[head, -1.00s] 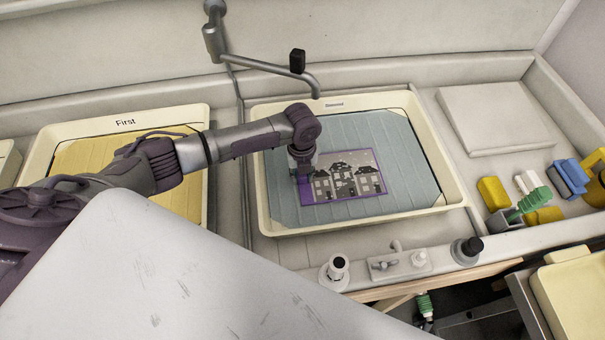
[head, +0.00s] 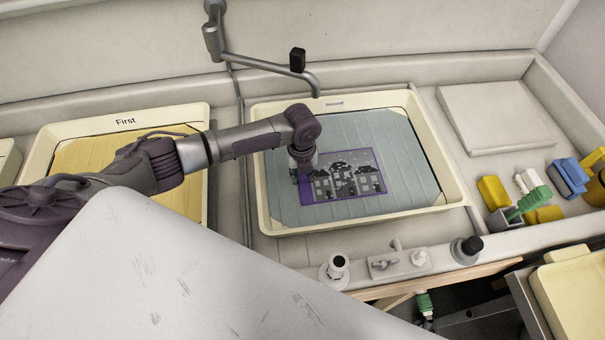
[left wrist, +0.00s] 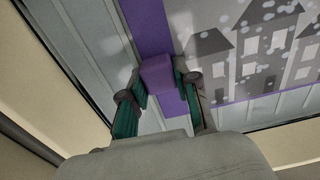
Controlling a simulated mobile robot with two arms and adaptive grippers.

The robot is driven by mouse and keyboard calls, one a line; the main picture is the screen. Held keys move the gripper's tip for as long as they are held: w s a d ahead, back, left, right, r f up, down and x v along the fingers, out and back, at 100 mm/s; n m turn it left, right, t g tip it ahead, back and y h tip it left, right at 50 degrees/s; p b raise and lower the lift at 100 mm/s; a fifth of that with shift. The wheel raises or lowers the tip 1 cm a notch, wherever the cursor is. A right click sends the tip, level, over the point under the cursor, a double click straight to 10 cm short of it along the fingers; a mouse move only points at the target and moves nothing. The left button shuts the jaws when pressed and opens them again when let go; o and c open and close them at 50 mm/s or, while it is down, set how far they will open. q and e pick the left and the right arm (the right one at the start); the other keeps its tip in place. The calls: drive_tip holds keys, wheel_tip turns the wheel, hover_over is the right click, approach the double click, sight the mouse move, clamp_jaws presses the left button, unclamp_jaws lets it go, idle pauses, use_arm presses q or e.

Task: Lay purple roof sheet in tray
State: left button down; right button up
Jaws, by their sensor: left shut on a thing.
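The purple roof sheet (head: 350,178) is a flat rectangle with a purple border and a grey picture of houses with pale dots. It lies over the blue-grey ribbed floor of the middle cream tray (head: 450,172), inside the rim. My left gripper (head: 303,178) is over the sheet's left edge. In the left wrist view my gripper (left wrist: 160,78) is shut on a purple tab at the edge of the sheet (left wrist: 240,55). I cannot tell whether the sheet touches the tray floor all over. My right gripper is not in view.
A yellow-floored tray labelled "First" (head: 196,118) stands at the left. A jointed metal pipe (head: 262,64) hangs behind the middle tray. Taps and knobs (head: 398,262) line the front edge. A blank pale board (head: 497,118) and small coloured items (head: 495,192) are at the right.

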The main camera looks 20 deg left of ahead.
use_arm(q)
drive_tip(key=shift+f, duration=0.15)
drive_tip(key=c, duration=0.8)
unclamp_jaws()
drive_tip(key=shift+o, duration=0.2)
drive_tip(key=shift+r+p, duration=3.75)
drive_tip(key=shift+r, duration=0.3)
drive_tip(key=shift+r, duration=0.15)
wheel_tip(320, 180, up, 12)
drive_tip(key=shift+s+a+f, duration=0.1)
drive_tip(key=shift+f, duration=0.15)
